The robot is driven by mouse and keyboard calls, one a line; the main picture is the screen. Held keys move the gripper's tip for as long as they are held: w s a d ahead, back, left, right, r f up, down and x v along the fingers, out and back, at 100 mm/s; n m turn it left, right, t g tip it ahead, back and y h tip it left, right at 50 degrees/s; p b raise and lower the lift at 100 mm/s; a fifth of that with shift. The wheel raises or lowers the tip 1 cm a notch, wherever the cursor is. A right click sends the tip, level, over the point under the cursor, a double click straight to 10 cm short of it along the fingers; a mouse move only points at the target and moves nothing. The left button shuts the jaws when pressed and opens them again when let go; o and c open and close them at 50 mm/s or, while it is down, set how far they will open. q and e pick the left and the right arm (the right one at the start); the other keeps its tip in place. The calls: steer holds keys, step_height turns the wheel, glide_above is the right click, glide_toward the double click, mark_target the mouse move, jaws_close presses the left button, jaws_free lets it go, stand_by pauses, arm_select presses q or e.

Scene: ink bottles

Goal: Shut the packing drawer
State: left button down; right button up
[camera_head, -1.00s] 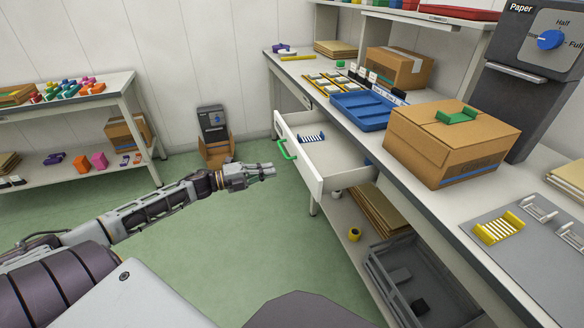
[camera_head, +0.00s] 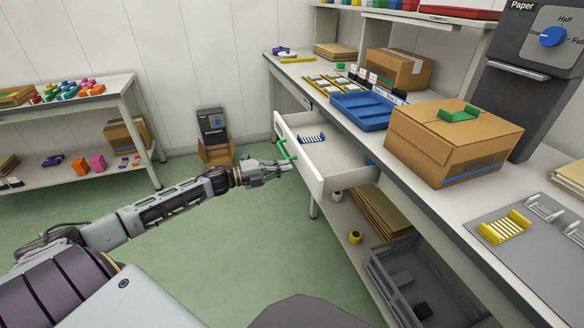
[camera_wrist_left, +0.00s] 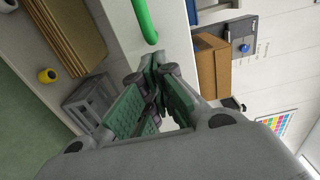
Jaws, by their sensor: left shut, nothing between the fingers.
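The packing drawer (camera_head: 338,160) is white and stands pulled out from under the bench, with a blue-and-white striped piece (camera_head: 312,137) inside. Its green handle (camera_head: 286,150) is on the front panel. My left gripper (camera_head: 288,166) is shut and empty, with its tips close to the drawer front just below the handle. I cannot tell whether they touch it. In the left wrist view the shut fingers (camera_wrist_left: 152,95) point toward the white drawer front (camera_wrist_left: 118,22), and the green handle (camera_wrist_left: 145,20) is beside them. My right gripper is not in view.
The bench holds a blue tray (camera_head: 365,113) and a large cardboard box (camera_head: 455,140). Below it are a grey crate (camera_head: 400,290), brown boards (camera_head: 372,212) and a yellow roll (camera_head: 355,237). A side shelf (camera_head: 70,107) stands at left. The green floor between is clear.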

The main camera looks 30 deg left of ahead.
mark_target(300, 164)
arm_select(q)
steer(key=shift+b+x, duration=0.3)
steer(key=shift+x, duration=0.65)
steer(key=shift+w+d, duration=0.3)
steer(key=shift+w, duration=0.1)
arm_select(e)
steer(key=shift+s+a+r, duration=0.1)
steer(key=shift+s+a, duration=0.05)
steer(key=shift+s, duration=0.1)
arm_select(q)
steer(key=shift+w, duration=0.1)
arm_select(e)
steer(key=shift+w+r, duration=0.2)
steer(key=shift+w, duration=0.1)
arm_select(q)
steer(key=shift+d, duration=0.15)
